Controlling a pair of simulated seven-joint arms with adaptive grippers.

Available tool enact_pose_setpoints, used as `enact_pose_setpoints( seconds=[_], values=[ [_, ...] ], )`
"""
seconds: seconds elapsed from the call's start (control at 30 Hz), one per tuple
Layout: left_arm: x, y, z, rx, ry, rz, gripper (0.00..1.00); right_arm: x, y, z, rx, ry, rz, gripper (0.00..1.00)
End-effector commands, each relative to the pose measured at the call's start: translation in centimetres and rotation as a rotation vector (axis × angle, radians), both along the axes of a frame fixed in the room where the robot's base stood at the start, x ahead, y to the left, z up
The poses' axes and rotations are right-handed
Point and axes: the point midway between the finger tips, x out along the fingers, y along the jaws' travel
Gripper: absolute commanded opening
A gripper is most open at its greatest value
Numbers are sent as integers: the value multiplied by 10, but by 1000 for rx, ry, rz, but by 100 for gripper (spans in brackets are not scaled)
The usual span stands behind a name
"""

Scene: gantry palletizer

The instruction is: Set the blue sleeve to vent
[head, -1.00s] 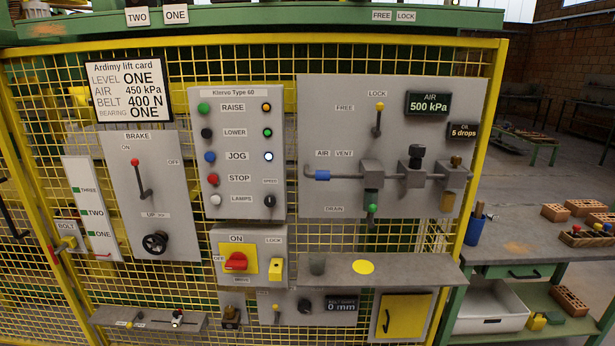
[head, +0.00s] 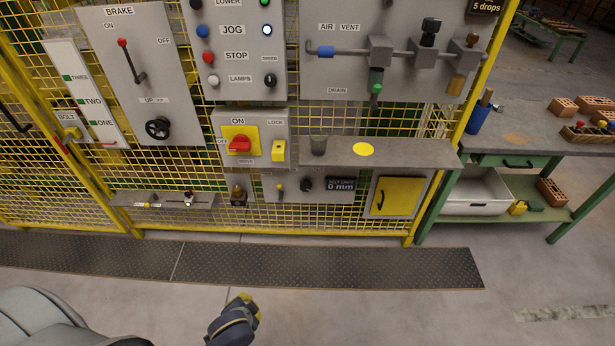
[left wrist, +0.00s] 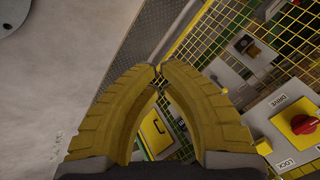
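The blue sleeve (head: 326,51) sits on a thin horizontal pipe on the grey air panel (head: 310,75). It is below the word AIR, left of the word VENT. My left gripper (head: 249,303) is low in the head view, over the floor in front of the cage and well below the sleeve. In the left wrist view its yellow fingers (left wrist: 158,72) meet at the tips, with nothing between them. The sleeve is not seen in the left wrist view. My right gripper is in neither view.
A workbench (head: 520,135) stands at right. The floor before the cage is clear.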

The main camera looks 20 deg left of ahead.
Motion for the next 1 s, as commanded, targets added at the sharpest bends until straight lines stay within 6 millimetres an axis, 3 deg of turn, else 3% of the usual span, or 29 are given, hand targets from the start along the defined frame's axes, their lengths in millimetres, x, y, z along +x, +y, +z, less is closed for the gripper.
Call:
enact_pose_setpoints(
  seconds=[0.2,0.47,0.77,1.0],
  values=[
    [57,2,81,-105,-153,56,0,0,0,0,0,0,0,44],
    [130,-11,131,-347,-279,127,0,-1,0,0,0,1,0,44],
    [230,-24,194,-737,-368,238,0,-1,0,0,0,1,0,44],
    [305,-21,260,-1072,-383,351,0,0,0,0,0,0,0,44]
  ],
)
